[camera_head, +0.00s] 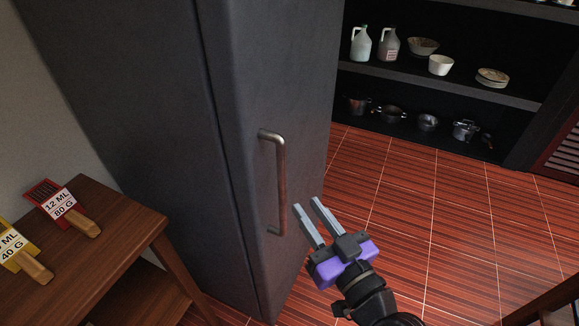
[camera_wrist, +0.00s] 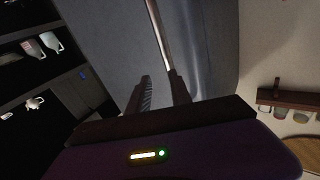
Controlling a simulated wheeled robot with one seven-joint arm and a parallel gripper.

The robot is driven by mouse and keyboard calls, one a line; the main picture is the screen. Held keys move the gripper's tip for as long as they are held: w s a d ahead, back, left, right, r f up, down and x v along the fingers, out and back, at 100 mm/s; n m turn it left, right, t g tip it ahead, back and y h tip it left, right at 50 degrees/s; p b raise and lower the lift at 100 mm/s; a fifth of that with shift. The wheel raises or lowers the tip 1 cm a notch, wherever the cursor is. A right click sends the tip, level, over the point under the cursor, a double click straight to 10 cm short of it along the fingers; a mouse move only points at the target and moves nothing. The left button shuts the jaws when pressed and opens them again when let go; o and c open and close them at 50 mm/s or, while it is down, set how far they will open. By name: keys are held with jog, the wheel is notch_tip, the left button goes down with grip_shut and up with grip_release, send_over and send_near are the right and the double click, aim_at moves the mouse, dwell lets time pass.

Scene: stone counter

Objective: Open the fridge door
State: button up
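The fridge (camera_head: 165,120) is a tall dark grey cabinet, and its door (camera_head: 285,90) is shut. A vertical metal bar handle (camera_head: 280,180) is fixed to the door front. My gripper (camera_head: 306,204) is open, with its two fingers apart and nothing visible between them. It is just right of the handle's lower end, and its fingers point up and left. In the wrist view the handle (camera_wrist: 160,35) runs down toward the right finger of my gripper (camera_wrist: 163,85), over the grey door (camera_wrist: 110,45). Whether a finger touches the handle I cannot tell.
Dark shelves (camera_head: 400,75) with jugs, bowls and pots stand at the back right. The red tiled floor (camera_head: 450,220) in front of the fridge is mostly clear.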

aim_at(284, 194)
jog(key=shift+n+g+y, duration=0.4)
jog(key=shift+n+g, duration=0.1)
jog(key=shift+n, duration=0.4)
jog(key=p+x, duration=0.1)
jog(key=x, duration=0.4)
jog(key=a+f+p+x, duration=0.1)
jog(key=x, duration=0.1)
jog(key=shift+s+a+p, duration=0.15)
jog(key=shift+a+p, duration=0.05)
jog(key=shift+p, duration=0.1)
jog(key=shift+w+a+f, duration=0.15)
jog(key=shift+w+a, duration=0.15)
jog(key=shift+w, duration=0.15)
grip_shut()
